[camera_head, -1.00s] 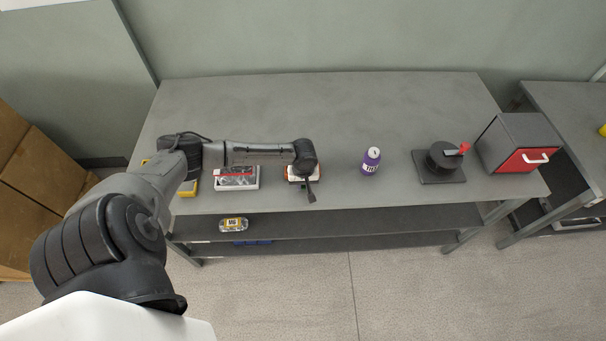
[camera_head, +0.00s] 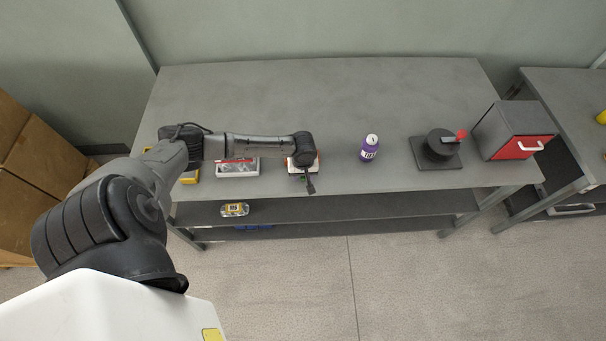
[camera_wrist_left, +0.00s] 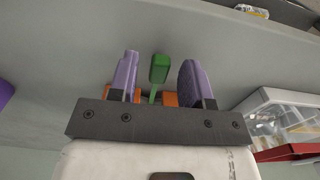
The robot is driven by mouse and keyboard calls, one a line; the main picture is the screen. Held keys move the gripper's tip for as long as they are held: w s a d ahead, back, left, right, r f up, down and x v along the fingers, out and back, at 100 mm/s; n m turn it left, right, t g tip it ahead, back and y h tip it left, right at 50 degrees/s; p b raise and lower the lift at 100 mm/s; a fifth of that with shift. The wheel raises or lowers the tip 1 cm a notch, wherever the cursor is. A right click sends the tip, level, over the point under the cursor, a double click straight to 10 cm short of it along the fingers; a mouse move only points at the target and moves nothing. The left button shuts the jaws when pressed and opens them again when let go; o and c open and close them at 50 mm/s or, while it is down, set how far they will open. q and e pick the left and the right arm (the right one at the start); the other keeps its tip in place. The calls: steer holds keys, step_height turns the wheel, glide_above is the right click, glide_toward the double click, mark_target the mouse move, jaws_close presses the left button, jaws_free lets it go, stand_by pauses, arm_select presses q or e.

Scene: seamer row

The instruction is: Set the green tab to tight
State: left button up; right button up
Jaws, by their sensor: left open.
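The green tab (camera_wrist_left: 159,68) stands on a thin green stem in the left wrist view. It shows between the two fingers of my left gripper (camera_wrist_left: 158,75), with a gap on each side. The fingers are apart and empty. Orange parts (camera_wrist_left: 170,98) show beside the stem. In the head view a bit of the green tab (camera_head: 303,178) shows by my left gripper (camera_head: 309,186), over a small white and orange device (camera_head: 303,167) on the table's front part. My wrist hides much of this device. I cannot read any tight mark. My right gripper is out of view.
On the grey table (camera_head: 320,95), a clear-topped case (camera_head: 238,169) stands left of the device. A purple bottle (camera_head: 370,148), a black turntable with a red knob (camera_head: 438,150) and a red-fronted box (camera_head: 512,135) stand to the right. The back of the table is clear.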

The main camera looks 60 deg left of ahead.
arm_select(q)
step_height(320, 180, up, 14)
steer(key=p, duration=0.2)
stand_by(0.4)
steer(key=shift+f, duration=0.1)
steer(key=s+d+r+h+p, duration=0.1)
steer(key=s+d+r+p, duration=0.2)
steer(key=p, duration=0.5)
steer(key=shift+y, duration=0.5)
steer(key=w+a+f, duration=0.1)
steer(key=f, duration=0.4)
steer(key=w+a+f, duration=0.1)
steer(key=f, duration=0.5)
steer(key=w+a+f, duration=0.1)
steer(key=f, duration=0.4)
steer(key=shift+f+b, duration=0.3)
steer(key=shift+f, duration=0.1)
